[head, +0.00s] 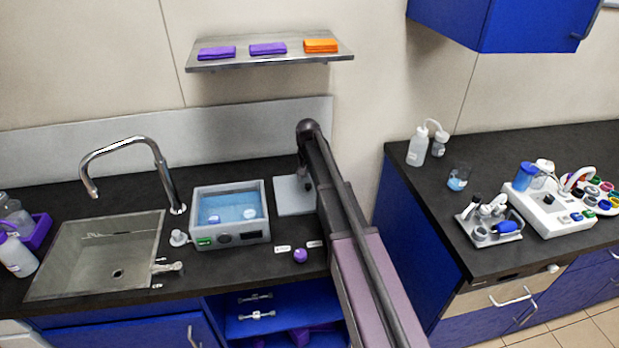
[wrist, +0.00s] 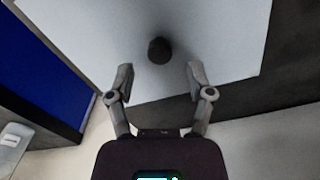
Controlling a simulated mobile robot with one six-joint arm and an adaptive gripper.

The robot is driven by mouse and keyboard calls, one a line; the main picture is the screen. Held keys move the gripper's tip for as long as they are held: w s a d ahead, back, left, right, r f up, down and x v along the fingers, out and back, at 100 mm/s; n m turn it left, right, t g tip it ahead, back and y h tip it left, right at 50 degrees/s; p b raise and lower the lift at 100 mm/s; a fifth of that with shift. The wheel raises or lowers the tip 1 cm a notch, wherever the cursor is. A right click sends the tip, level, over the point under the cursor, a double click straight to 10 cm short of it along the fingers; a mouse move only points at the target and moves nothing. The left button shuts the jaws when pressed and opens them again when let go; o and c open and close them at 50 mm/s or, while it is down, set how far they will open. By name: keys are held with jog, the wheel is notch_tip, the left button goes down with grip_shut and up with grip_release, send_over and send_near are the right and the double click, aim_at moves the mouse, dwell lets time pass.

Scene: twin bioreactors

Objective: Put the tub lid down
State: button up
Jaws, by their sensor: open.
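The tub lid (head: 290,204) is a pale grey plate lying flat on the dark counter, just right of the tub. In the wrist view the lid (wrist: 215,35) fills much of the picture, with its dark round knob (wrist: 159,50) near the middle. My gripper (wrist: 159,72) is open and empty; its fingers are spread wide, and the knob shows between and just beyond the fingertips. In the head view my arm partly hides the lid's right side. The tub (head: 232,238) is uncovered, with blue water (head: 228,203) and two pale round items inside.
A sink (head: 95,262) with a tall tap (head: 160,165) is left of the tub. A purple ball (head: 300,255) and small labels lie in front of the lid. A shelf (head: 270,61) hangs above. The right counter (head: 420,190) carries bottles and instruments.

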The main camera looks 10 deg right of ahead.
aim_at(308, 185)
notch_tip(308, 185, up, 8)
jog(key=p, duration=0.7)
jog(key=shift+r+p, duration=0.15)
jog(key=shift+p, duration=0.2)
jog(key=shift+s, duration=0.1)
dwell(0.3)
jog(key=s+n, duration=0.3)
jog(key=s, duration=2.6)
jog(key=shift+d+n, duration=0.2)
jog(key=shift+n, duration=0.1)
jog(key=shift+c, duration=0.8)
